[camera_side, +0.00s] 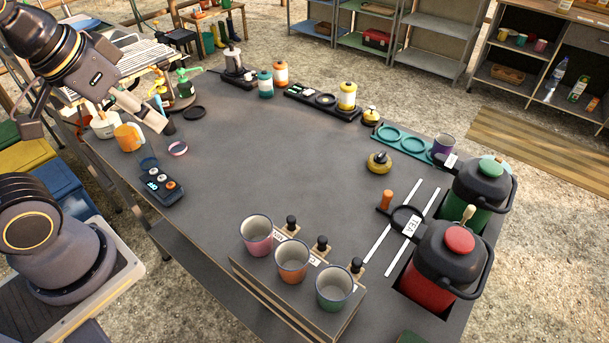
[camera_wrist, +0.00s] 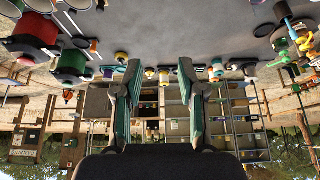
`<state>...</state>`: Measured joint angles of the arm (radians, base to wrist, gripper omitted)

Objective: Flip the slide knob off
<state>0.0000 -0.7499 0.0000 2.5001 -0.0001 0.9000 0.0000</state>
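A small black control box (camera_side: 162,188) lies on the near left part of the grey table in the side view. It has a lit blue display and small orange and pale controls on top. I cannot make out for sure which part is a slide knob or how it is set. My gripper (camera_wrist: 160,72) is open and empty in the wrist view, with its two green-and-dark fingers well apart. In the side view my arm is at the upper left, raised above the table and apart from the box. The control box is not clearly seen in the wrist view.
An orange mug (camera_side: 128,137) stands behind the box. Three cups stand on a front stand (camera_side: 300,300) with small black knobs. Red (camera_side: 445,262) and green (camera_side: 480,190) dispensers stand at the right. The table's middle (camera_side: 250,150) is clear.

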